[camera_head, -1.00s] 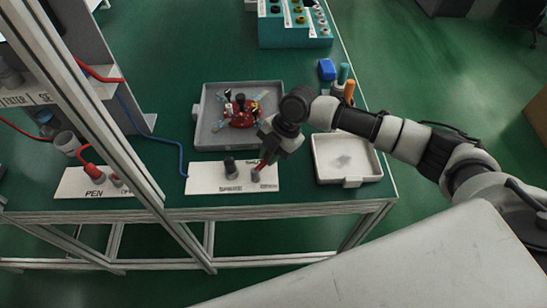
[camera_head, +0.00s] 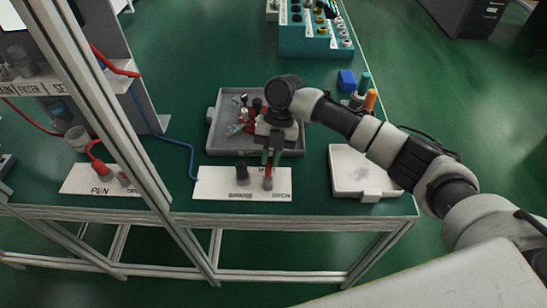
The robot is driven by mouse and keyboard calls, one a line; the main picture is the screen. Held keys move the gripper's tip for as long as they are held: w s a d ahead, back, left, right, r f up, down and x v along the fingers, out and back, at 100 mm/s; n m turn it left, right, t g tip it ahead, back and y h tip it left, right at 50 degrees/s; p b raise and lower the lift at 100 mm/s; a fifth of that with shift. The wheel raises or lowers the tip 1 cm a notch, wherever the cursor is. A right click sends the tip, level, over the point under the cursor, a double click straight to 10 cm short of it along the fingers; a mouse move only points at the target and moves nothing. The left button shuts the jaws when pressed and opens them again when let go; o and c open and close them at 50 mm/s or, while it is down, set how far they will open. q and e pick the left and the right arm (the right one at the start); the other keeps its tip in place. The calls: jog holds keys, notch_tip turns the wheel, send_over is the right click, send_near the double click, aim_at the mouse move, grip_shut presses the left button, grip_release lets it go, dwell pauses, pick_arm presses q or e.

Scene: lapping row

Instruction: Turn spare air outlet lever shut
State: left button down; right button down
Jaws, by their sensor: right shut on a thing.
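A white plate (camera_head: 215,184) with printed labels, too small to read surely, lies near the front edge of the green table. It bears a dark knob-like fitting (camera_head: 242,174) and, to its right, a grey outlet fitting with a red lever (camera_head: 268,170). My right gripper (camera_head: 270,161) comes down from above and behind and is shut on the red lever. Its fingers hide the lever's upper end. The lever appears roughly in line with the fitting's body in this view. My left gripper is not in view.
A grey tray (camera_head: 216,132) with small parts is behind the plate, partly under my right arm. A pale tray (camera_head: 364,182) lies to the right. A PEN plate (camera_head: 79,181) with red fittings is left, behind a metal frame post. A blue hose runs between.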

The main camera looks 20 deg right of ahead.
jog(key=shift+a, duration=0.15)
dwell(0.4)
jog(key=c, duration=1.1)
grip_release()
jog(key=shift+w+r, duration=0.1)
jog(key=v, duration=1)
jog(key=shift+w+r+b, duration=0.2)
jog(key=shift+r+b, duration=0.05)
jog(key=shift+b, duration=0.05)
